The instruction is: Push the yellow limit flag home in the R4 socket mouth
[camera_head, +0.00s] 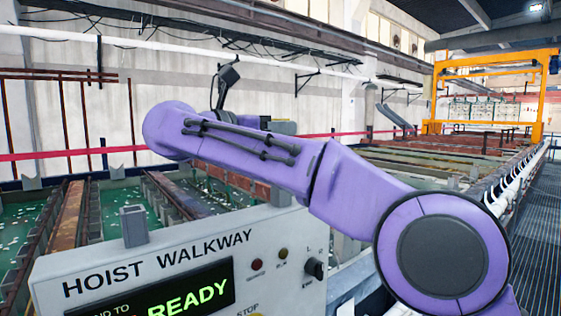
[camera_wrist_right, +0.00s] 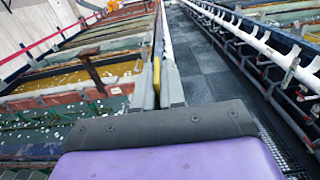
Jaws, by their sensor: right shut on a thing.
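The yellow limit flag shows as a thin yellow strip (camera_wrist_right: 156,72) between the fingers of my right gripper (camera_wrist_right: 157,88) in the right wrist view. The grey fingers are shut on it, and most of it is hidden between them. In the head view my purple right arm crosses in front of the panel, and its far end hides the fingers and the flag. I cannot make out the R4 socket mouth or its label in either view, nor whether the flag touches it. My left gripper is not in view.
A grey panel marked HOIST WALKWAY (camera_head: 120,262) stands in front, with a lit READY display (camera_head: 190,298) and a selector knob (camera_head: 314,268). A grey block (camera_head: 134,226) stands on its top edge. Tanks lie behind; an orange gantry (camera_head: 490,68) is far right. A grated walkway (camera_wrist_right: 222,72) runs alongside.

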